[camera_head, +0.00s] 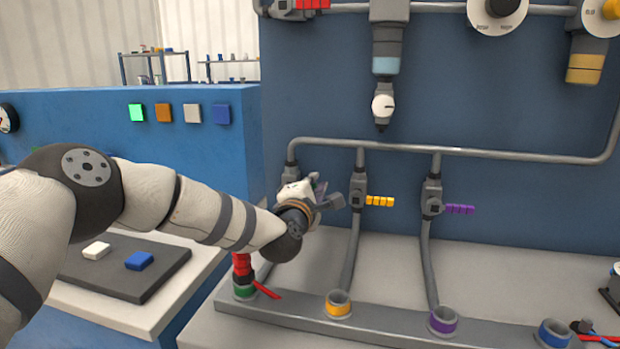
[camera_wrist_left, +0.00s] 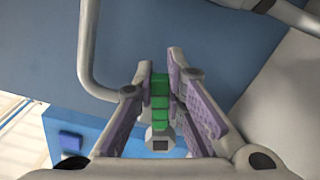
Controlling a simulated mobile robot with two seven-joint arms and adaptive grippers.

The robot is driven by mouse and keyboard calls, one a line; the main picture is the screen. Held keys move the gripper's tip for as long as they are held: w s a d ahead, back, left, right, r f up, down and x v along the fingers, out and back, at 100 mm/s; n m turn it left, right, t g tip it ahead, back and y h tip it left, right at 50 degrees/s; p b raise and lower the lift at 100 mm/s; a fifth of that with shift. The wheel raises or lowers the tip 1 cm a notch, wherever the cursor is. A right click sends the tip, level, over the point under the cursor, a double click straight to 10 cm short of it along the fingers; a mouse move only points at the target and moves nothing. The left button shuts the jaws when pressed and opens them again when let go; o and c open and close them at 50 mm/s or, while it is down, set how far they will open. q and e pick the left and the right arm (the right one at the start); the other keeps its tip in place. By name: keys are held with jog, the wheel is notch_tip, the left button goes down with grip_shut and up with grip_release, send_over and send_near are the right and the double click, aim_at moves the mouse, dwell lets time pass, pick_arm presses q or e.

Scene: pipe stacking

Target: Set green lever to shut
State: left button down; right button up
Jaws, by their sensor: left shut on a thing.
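The green lever (camera_wrist_left: 160,92) lies between the fingers of my left gripper (camera_wrist_left: 160,68) in the left wrist view, extending from a grey valve body (camera_wrist_left: 161,140). My left gripper also shows in the head view (camera_head: 326,194), at the leftmost branch of the grey pipe (camera_head: 430,150). It is shut on the green lever. In the head view the gripper and wrist hide the green lever and most of its valve. My right gripper is not in view.
A yellow lever (camera_head: 380,201) and a purple lever (camera_head: 459,209) stick out to the right from neighbouring valves. Below are ring-marked sockets, including a green one (camera_head: 244,291). A dark tray (camera_head: 150,283) holds a white and a blue block. Square buttons, one lit green (camera_head: 136,113), line the blue panel.

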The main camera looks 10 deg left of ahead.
pick_arm(q)
jog(key=shift+d+f+m, duration=0.1)
jog(key=shift+f+m, duration=0.5)
jog(key=shift+m, duration=0.35)
jog(key=shift+f+m, duration=0.55)
jog(key=shift+m, duration=0.4)
jog(key=c, duration=1.6)
grip_release()
jog(key=shift+s, duration=0.1)
jog(key=s, duration=1.2)
jog(key=shift+a, duration=0.2)
jog(key=shift+f, duration=0.1)
